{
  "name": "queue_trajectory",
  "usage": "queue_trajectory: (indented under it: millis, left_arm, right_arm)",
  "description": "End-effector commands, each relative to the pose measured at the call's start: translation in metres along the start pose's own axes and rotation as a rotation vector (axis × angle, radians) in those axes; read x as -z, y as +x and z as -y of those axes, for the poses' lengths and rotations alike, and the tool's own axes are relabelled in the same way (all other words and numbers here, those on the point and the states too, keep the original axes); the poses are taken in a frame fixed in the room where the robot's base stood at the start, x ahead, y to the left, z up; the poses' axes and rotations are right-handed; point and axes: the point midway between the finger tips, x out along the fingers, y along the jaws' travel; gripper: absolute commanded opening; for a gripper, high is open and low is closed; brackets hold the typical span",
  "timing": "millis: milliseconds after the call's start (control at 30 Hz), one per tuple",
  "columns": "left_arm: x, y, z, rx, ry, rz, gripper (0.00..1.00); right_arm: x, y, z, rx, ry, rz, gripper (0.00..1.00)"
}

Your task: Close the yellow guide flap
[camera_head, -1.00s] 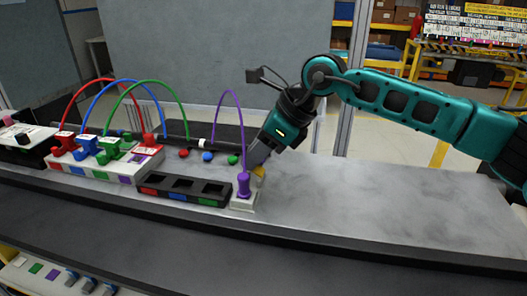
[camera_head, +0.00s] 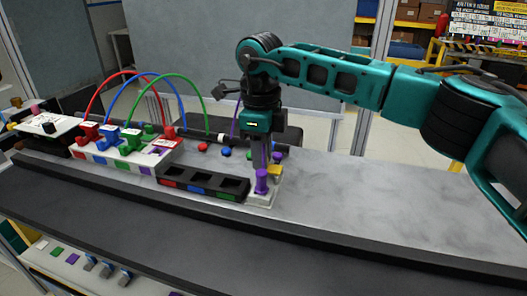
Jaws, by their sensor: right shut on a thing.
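The yellow guide flap (camera_head: 275,170) is a small piece on the white block (camera_head: 263,199) near the middle of the bench. A purple plug (camera_head: 261,183) stands upright on the same block, in front and to the left of the flap. My right gripper (camera_head: 261,165) points straight down just above and behind the plug, close to the flap's left side. It is shut on the purple cable (camera_head: 235,124), which shows as a thin line at the fingers. The gripper hides part of the cable, and the flap's exact angle is too small to tell. My left gripper is not in view.
Left of the block is a black tray with empty sockets (camera_head: 204,184). Beyond it, a connector block (camera_head: 120,149) carries red, blue and green cable arcs. The grey bench top (camera_head: 380,195) right of the block is clear.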

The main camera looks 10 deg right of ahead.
Motion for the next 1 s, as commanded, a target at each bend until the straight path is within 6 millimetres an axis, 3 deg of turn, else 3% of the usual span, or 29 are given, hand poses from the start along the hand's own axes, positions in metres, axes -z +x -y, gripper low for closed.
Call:
queue_trajectory:
  millis: [433, 467, 700, 1000]
  left_arm:
    - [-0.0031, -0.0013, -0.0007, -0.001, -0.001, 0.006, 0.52]
    - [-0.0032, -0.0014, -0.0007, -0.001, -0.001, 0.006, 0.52]
    - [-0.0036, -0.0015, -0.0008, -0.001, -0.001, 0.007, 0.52]
    - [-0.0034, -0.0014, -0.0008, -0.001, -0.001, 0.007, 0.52]
  right_arm:
    - [0.0008, 0.0023, 0.0000, -0.001, 0.000, -0.016, 0.00]
    - [0.0008, 0.0024, -0.0001, -0.001, 0.000, -0.016, 0.19]
    - [0.0005, 0.0030, -0.0009, -0.003, -0.002, -0.016, 0.42]
    - [0.0001, 0.0010, -0.0005, -0.001, -0.001, -0.013, 0.43]
